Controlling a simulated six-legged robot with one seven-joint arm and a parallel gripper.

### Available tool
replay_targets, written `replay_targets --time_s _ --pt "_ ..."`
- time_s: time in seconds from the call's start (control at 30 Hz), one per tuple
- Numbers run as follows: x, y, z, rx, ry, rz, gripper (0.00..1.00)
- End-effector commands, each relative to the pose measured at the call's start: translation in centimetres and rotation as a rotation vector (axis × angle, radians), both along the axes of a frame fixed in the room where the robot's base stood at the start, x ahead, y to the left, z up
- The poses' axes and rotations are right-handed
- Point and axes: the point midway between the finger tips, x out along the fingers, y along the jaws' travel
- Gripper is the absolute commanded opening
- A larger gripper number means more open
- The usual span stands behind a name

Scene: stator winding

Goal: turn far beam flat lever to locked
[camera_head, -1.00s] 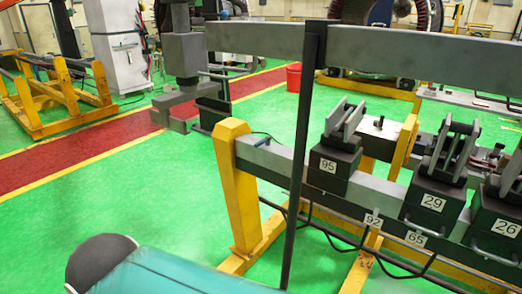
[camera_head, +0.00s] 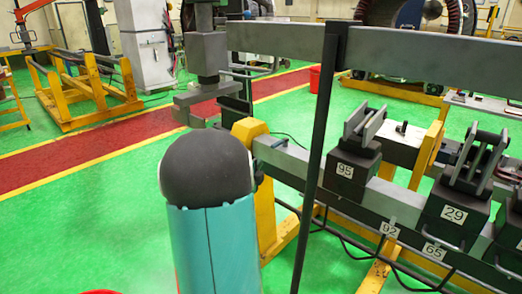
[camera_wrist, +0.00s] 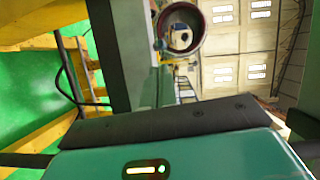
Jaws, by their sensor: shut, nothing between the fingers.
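The far grey beam (camera_head: 465,150) lies behind the front beam in the head view. A small dark fitting (camera_head: 402,127) stands up on it; I cannot tell for sure whether it is the flat lever or how it is set. My gripper (camera_wrist: 170,123) shows only as a dark edge and teal housing at the bottom of the wrist view. It is shut and empty, and touches nothing I can see. In the head view only my teal arm link with its dark rounded end shows, left of the beams.
Front-beam clamps numbered 95 (camera_head: 345,165) and 29 (camera_head: 454,212) stand close by. A dark upright post (camera_head: 318,160) and a high grey beam (camera_head: 430,58) cross the view. Yellow supports (camera_head: 266,210) hold the beams. Green floor is open at left.

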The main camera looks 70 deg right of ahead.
Motion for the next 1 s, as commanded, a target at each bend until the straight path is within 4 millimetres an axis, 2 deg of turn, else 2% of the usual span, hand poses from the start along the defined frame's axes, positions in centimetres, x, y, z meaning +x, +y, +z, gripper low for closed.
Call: replay_targets --time_s 0.03,0.1,0.2,0.37,0.77,1.0 --pt "-2.3 -1.0 -0.7 -0.022 -0.019 -0.060 0.00" --pt "-4.4 -1.8 -1.0 -0.052 -0.044 -0.115 0.00" --pt "-5.6 -2.4 -1.0 -0.073 -0.058 -0.146 0.00" --pt "-5.8 -4.1 -1.0 -0.075 -0.059 -0.146 0.00" --pt "-6.7 -11.7 -1.1 -0.072 -0.057 -0.140 0.00" --pt "-3.6 -13.2 -1.0 -0.073 -0.058 -0.136 0.00"
